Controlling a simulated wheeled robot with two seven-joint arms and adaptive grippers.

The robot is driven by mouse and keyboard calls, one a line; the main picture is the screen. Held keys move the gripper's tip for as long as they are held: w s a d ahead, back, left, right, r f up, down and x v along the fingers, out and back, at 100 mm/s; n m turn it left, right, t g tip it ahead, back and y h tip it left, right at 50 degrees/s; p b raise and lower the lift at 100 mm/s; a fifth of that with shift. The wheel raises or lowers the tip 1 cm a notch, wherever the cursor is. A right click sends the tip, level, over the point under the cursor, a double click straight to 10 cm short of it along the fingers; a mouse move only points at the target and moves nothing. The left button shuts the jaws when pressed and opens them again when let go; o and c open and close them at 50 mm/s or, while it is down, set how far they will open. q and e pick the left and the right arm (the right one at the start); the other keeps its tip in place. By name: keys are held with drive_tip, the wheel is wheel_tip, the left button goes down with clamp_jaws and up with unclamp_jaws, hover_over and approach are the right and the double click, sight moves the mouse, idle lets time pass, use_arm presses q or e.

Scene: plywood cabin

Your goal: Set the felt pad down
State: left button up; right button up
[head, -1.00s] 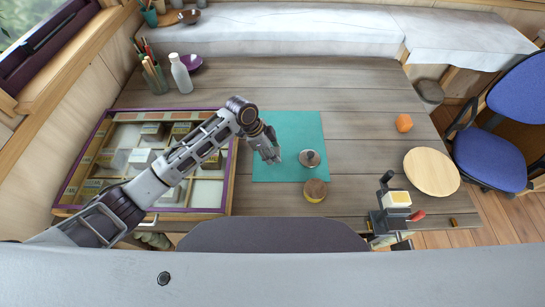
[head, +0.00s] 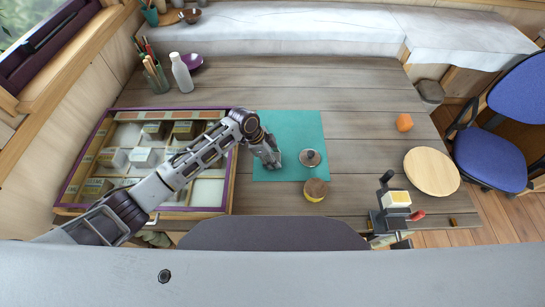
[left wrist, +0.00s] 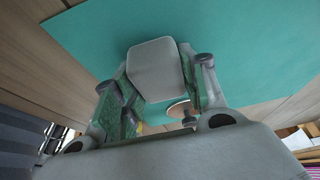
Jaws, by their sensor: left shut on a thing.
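The felt pad (left wrist: 155,70) looks like a pale grey block with rounded corners in the left wrist view. My left gripper (left wrist: 155,88) is shut on it, with one green-lined finger on each side. In the head view the left gripper (head: 274,161) is low over the teal mat (head: 285,126), left of a round grey lidded piece with a knob (head: 310,158). The pad is mostly hidden by the fingers there. I cannot tell whether it touches the mat. My right gripper is not in view.
A compartment tray with a purple rim (head: 228,190) lies under my left arm. A round yellow-and-brown piece (head: 315,191) sits by the mat's front edge. The mat's upper part is clear.

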use_arm(q)
drive_tip(key=shift+f, duration=0.1)
drive_tip(key=o, duration=0.9)
drive_tip(key=shift+v, duration=6.15)
drive_tip(key=shift+d, duration=0.1)
